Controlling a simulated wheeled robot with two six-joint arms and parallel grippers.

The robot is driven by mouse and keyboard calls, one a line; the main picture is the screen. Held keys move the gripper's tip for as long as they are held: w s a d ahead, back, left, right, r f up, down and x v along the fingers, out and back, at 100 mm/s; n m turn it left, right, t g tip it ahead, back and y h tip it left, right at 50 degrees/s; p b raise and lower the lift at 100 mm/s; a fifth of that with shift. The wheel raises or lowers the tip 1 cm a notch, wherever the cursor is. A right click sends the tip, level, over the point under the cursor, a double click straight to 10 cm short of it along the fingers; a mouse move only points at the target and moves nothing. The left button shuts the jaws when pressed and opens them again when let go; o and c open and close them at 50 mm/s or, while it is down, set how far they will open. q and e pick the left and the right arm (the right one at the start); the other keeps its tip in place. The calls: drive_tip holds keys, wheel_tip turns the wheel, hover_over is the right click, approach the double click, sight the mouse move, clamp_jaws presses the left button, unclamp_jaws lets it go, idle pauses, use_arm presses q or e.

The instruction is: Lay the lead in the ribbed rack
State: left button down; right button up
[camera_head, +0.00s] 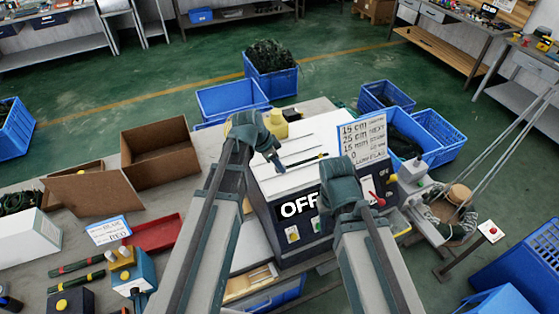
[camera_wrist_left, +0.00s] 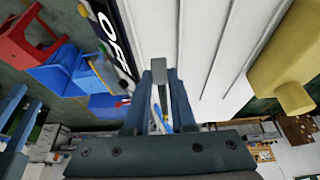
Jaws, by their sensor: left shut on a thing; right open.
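My left gripper (camera_head: 278,163) is shut on a thin lead (camera_head: 308,161), which looks dark with a yellowish part and points to the right over a white ribbed surface (camera_head: 272,187). This surface, seemingly the ribbed rack, is on top of the dark machine marked OFF. In the left wrist view a grey block end (camera_wrist_left: 160,71) shows at the fingertips, with blue and yellow-green between the fingers. The ribs of the white surface (camera_wrist_left: 212,40) run just beyond. I cannot tell whether the lead touches it. My right gripper (camera_head: 342,188) is open at the machine's front right; its fingertips are hard to see.
A white sign with text (camera_head: 362,143) stands at the rack's right. A yellow object (camera_head: 274,122) stands behind it. A red tray (camera_head: 153,233) and cardboard box (camera_head: 160,150) lie left. Blue crates (camera_head: 232,97) stand behind. A red-tipped lever (camera_head: 378,200) is near my right gripper.

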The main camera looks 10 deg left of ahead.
idle(0.4)
use_arm(q)
wheel_tip(320, 180, down, 7)
drive_tip(key=b, duration=0.6)
drive_tip(key=shift+r+b, duration=0.2)
drive_tip(key=shift+b, duration=0.15)
drive_tip(key=shift+s, duration=0.1)
drive_tip(key=c, duration=0.7)
unclamp_jaws()
drive_tip(key=shift+o, duration=0.2)
drive_tip(key=shift+r, duration=0.2)
drive_tip(key=p+v, duration=1.2)
drive_tip(key=v, duration=0.1)
drive_tip(key=shift+a+r+p, duration=0.15)
drive_tip(key=shift+r+p, duration=0.05)
drive_tip(key=shift+p, duration=0.2)
drive_tip(key=shift+s+f, duration=0.1)
drive_tip(key=shift+s, duration=0.05)
